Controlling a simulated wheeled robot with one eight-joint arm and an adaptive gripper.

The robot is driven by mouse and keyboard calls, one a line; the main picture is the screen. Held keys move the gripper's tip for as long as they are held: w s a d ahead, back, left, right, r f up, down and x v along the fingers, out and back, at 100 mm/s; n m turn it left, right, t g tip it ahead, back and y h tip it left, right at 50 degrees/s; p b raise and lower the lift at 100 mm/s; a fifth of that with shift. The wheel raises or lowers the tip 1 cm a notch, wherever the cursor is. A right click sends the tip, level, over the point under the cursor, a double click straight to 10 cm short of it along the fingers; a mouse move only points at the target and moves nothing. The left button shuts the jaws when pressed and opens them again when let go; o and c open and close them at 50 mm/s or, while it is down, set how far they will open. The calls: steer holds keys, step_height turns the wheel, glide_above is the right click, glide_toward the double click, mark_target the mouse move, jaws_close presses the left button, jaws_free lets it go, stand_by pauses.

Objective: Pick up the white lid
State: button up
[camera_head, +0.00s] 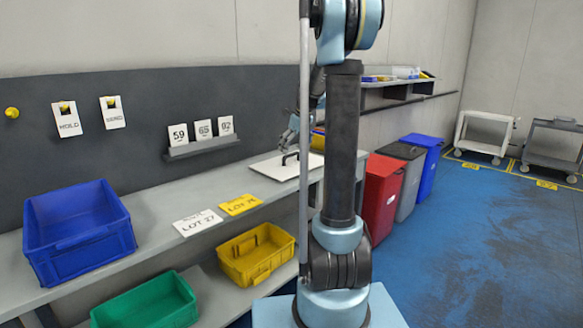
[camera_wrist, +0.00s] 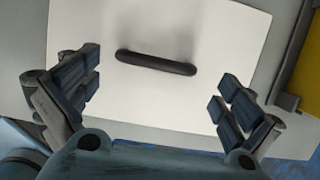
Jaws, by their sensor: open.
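The white lid (camera_head: 267,166) lies flat on the grey workbench, partly hidden behind my arm in the head view. In the wrist view the lid (camera_wrist: 230,35) fills the middle, with a dark bar handle (camera_wrist: 156,63) across it. My gripper (camera_wrist: 160,92) is open, its two fingers spread to the left and right of the handle and a little nearer the camera. Nothing is between the fingers. In the head view my gripper (camera_head: 290,137) is above the lid near its handle; whether the fingertips touch the lid cannot be told.
A blue bin (camera_head: 75,235) and cards marked LOT (camera_head: 197,222) are on the bench (camera_head: 150,192). Yellow (camera_head: 257,257) and green (camera_head: 150,305) bins sit below. A card rack (camera_head: 203,148) is behind. A yellow object (camera_wrist: 303,70) is right of the lid. Red, grey and blue bins stand beyond.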

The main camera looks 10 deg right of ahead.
mark_target(293, 154)
steer(key=x, duration=0.4)
steer(key=shift+s+a+f, duration=0.1)
steer(key=c, duration=1)
steer(key=shift+c, duration=0.2)
